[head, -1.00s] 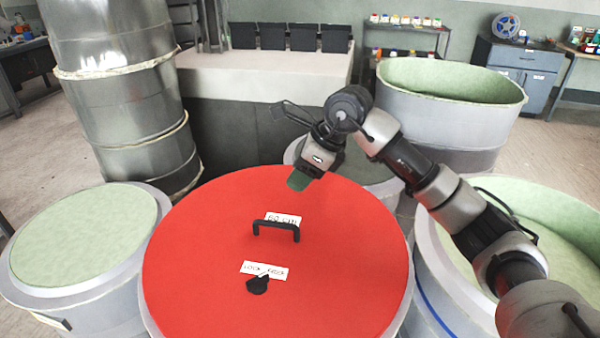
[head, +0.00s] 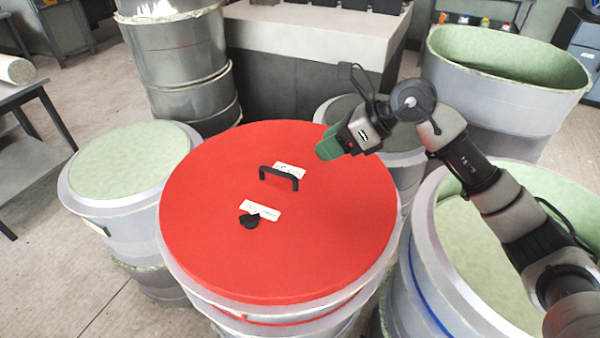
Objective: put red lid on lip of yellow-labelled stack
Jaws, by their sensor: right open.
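The red lid (head: 330,235) is a large round disc with a black handle (head: 279,178), a black knob (head: 249,221) and two white labels. It lies over a grey round stack (head: 372,292) with a red line below its top. I cannot tell how the lid is seated. My right gripper (head: 328,149) reaches in from the right, with its green fingertips over the lid's far right edge, beyond the handle and apart from it. It is open and holds nothing visible. My left gripper is out of view. No yellow label is visible on any stack.
A green-topped mould (head: 130,165) stands left of the lid. A blue-lined open mould (head: 425,275) stands close on the right. A tall green-lined mould (head: 505,75), a metal drum (head: 180,60) and a pale block (head: 310,28) are behind. Floor is clear at front left.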

